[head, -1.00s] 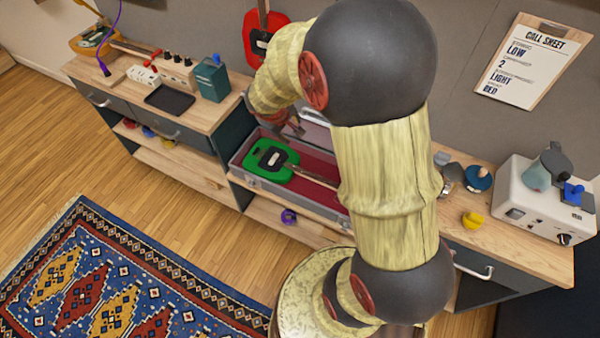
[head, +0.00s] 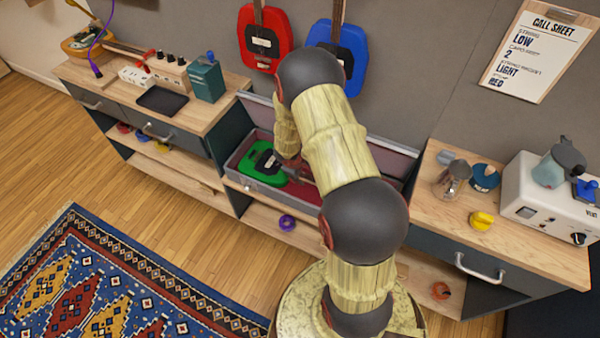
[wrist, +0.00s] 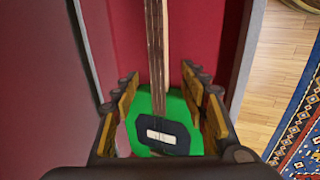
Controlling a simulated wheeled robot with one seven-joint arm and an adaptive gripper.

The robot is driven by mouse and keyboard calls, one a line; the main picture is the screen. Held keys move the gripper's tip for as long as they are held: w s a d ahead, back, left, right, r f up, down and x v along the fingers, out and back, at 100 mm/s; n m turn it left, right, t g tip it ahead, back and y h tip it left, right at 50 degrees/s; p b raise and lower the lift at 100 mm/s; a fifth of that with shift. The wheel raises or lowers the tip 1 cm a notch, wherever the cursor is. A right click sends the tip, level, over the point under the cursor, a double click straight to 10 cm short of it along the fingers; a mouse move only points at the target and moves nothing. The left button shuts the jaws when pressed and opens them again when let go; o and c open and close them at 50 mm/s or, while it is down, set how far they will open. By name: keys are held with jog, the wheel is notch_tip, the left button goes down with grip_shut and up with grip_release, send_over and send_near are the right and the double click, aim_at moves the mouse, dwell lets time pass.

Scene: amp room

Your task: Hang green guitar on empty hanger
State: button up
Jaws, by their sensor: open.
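The green guitar (head: 262,160) lies in an open case with a dark red lining (head: 232,160). Its neck points right in the head view, partly hidden behind my arm. In the wrist view the green body (wrist: 176,108) is below and the neck (wrist: 157,50) runs up. My gripper (wrist: 163,88) is open, with one finger on each side of the neck near the body. I cannot tell whether a finger touches the guitar. A red guitar (head: 262,42) and a blue guitar (head: 338,50) hang on the wall. No empty hanger is in view.
The case's raised walls and lid flank the guitar. A left counter (head: 215,108) holds a teal box (head: 207,80) and a black tray (head: 162,100). A patterned rug (head: 130,280) lies on the floor.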

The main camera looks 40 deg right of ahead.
aim_at(304, 175)
jog(key=shift+b+x, duration=2.2)
jog(key=shift+x, duration=1)
jog(key=c, duration=0.3)
jog(key=c, duration=0.8)
grip_shut()
jog(key=shift+w+d+r, duration=0.1)
jog(key=shift+w+r, duration=0.1)
jog(key=shift+r, duration=0.15)
notch_tip(304, 175, up, 13)
jog(key=p, duration=0.9)
jog(key=shift+f+p, duration=0.15)
jog(key=shift+p, duration=0.2)
